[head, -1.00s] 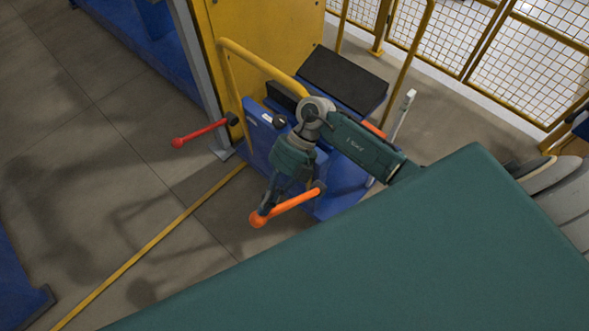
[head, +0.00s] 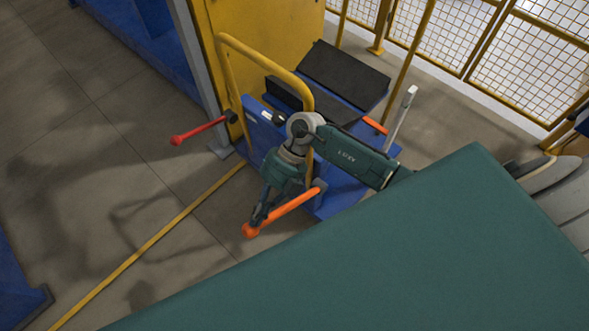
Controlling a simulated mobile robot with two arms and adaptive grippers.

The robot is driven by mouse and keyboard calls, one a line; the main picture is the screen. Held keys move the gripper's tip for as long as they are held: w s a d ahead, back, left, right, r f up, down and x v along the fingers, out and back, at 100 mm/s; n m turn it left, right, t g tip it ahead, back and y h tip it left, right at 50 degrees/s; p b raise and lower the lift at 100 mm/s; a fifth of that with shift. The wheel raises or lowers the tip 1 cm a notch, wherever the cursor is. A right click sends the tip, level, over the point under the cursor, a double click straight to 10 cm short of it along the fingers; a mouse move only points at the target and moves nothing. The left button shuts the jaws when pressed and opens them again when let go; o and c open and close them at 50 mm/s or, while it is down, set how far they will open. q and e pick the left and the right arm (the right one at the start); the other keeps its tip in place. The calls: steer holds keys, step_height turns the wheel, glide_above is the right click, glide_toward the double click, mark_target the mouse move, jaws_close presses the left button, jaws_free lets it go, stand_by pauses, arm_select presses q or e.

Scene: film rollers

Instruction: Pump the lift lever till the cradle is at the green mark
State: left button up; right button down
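The orange lift lever (head: 292,208) sticks out from the blue lift cart (head: 258,127), its round knob at the lower left. My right gripper (head: 257,217) is at the lever's outer part beside the knob. Its fingers appear closed around the lever, though their far side is hidden. The cradle, with black sloping pads (head: 345,76), sits on top of the cart behind my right arm. A pale upright post (head: 402,115) stands at the cart's right, with an orange piece (head: 375,126) beside it. I cannot make out a green mark. My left gripper is not in view.
A red-knobbed lever (head: 200,130) juts out left of the cart by a yellow panel (head: 228,60). The cart's yellow handle rail (head: 262,62) arches near my arm. A yellow mesh fence (head: 480,50) stands behind. The floor at left is open.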

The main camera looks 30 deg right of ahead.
steer(key=shift+s+a+f, duration=0.15)
steer(key=shift+a+f, duration=0.1)
steer(key=shift+f, duration=0.25)
steer(key=shift+s+a+f, duration=0.15)
steer(key=shift+a+f, duration=0.05)
steer(key=shift+f, duration=0.3)
steer(key=f+b, duration=0.1)
steer(key=a+f+b, duration=0.1)
steer(key=f, duration=0.1)
steer(key=s+a+f+b, duration=0.1)
steer(key=f, duration=0.1)
steer(key=shift+a+f, duration=0.1)
steer(key=shift+a, duration=0.1)
steer(key=shift+a+f, duration=0.2)
steer(key=shift+f, duration=0.05)
